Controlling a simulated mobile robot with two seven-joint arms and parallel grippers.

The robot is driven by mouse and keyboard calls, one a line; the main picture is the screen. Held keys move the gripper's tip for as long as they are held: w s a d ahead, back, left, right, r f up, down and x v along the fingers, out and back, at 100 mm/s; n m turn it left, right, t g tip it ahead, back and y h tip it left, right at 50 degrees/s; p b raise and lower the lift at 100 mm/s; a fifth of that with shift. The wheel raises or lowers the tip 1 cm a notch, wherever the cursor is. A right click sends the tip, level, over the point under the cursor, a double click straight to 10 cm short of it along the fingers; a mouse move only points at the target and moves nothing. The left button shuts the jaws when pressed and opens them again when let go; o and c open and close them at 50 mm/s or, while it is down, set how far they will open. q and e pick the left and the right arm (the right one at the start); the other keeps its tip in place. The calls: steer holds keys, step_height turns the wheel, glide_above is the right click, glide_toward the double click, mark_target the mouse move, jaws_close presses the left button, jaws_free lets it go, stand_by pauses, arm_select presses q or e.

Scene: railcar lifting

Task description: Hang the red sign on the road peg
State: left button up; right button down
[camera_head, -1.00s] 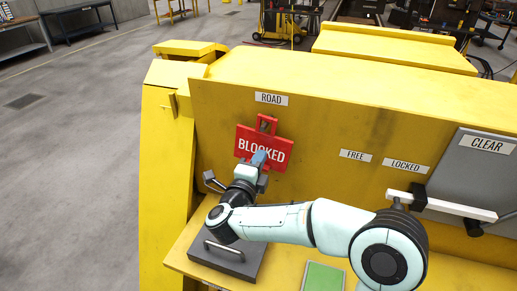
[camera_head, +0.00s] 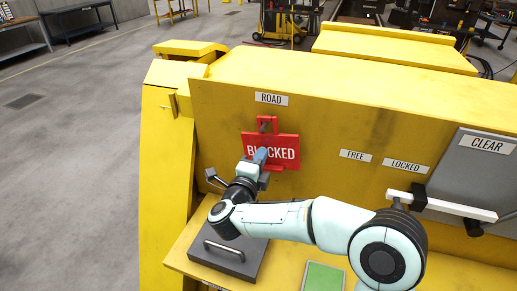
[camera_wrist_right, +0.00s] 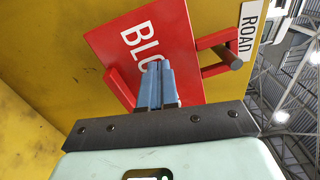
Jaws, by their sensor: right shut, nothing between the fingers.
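The red sign (camera_head: 287,142), lettered BLOCKED, stands nearly level against the yellow panel, under the ROAD label. In the right wrist view the red sign (camera_wrist_right: 130,45) shows with its open top handle. The road peg (camera_wrist_right: 231,57) sticks out through the handle's opening; the peg also shows small in the head view (camera_head: 266,126). My right gripper (camera_head: 261,155) is shut and empty in front of the sign's face, over its lettering. In the right wrist view its blue fingertips (camera_wrist_right: 155,72) are together at the sign; whether they touch it I cannot tell. My left gripper is out of view.
The ROAD label (camera_head: 271,98) is above the sign. FREE (camera_head: 355,155) and LOCKED (camera_head: 406,166) labels are to the right, near a white-handled lever (camera_head: 455,207) and a grey CLEAR plate (camera_head: 470,165). A dark plate with a handle (camera_head: 225,255) lies on the ledge below.

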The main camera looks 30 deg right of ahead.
steer(key=shift+w+d, duration=0.2)
steer(key=shift+d, duration=0.05)
stand_by(0.4)
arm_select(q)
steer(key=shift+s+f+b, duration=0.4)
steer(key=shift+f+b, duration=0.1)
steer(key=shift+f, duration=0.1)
arm_select(e)
steer(key=shift+s+a, duration=0.4)
steer(key=shift+a, duration=0.05)
stand_by(3.5)
arm_select(q)
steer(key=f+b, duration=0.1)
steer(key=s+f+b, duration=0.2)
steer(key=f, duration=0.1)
steer(key=shift+b, duration=0.3)
arm_select(e)
steer(key=v, duration=0.7)
stand_by(0.4)
